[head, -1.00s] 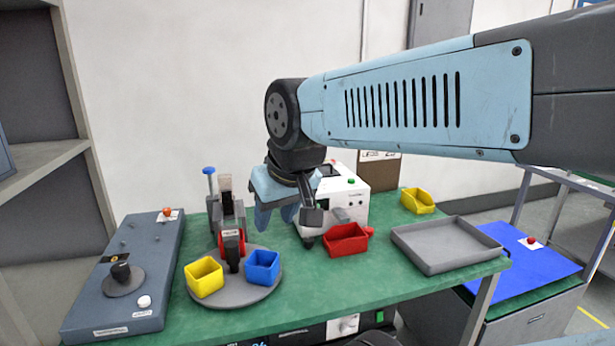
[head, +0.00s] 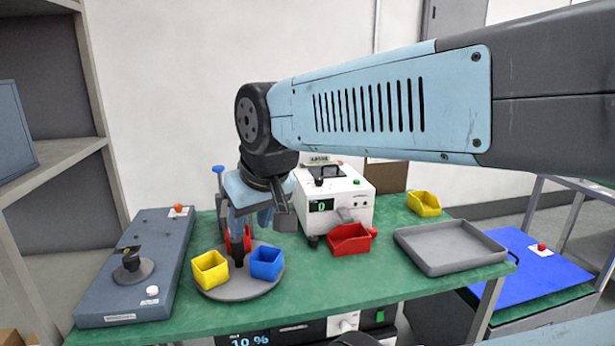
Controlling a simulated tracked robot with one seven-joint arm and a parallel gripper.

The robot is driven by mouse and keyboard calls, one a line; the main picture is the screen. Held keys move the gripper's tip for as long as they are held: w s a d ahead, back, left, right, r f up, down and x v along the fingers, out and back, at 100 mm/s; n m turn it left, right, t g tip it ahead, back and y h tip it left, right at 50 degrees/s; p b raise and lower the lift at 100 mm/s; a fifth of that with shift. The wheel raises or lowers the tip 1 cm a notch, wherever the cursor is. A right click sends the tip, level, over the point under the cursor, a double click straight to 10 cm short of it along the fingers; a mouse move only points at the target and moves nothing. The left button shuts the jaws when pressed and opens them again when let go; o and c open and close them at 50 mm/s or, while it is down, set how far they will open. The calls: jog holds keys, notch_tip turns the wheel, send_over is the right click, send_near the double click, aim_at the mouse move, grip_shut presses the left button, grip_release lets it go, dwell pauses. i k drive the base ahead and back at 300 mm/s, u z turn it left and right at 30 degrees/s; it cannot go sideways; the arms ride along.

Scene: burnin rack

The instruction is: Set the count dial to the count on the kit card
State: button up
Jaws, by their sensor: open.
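A white machine (head: 359,205) stands at the back of the green bench, with a green 0 on its dark display (head: 321,206). A small black knob (head: 319,182) is on its upper front; I cannot tell whether this is the count dial. Another black knob (head: 131,262) stands on a round plate on the grey panel at left. I cannot make out a kit card with a readable count. My gripper (head: 252,218) is open and points down, left of the white machine and above the back of the turntable. Its fingers partly hide what stands behind them.
A grey turntable (head: 240,288) carries a yellow bin (head: 210,271) and a blue bin (head: 267,263). A red bin (head: 350,239), a grey tray (head: 450,247) and another yellow bin (head: 424,203) are to the right. A lower unit (head: 312,328) reads 10 %. The bench front is clear.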

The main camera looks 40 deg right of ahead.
aim_at(318, 182)
jog(key=z, duration=0.1)
jog(key=k, duration=1)
jog(key=z, duration=0.45)
jog(key=i, duration=1)
jog(key=u, duration=0.05)
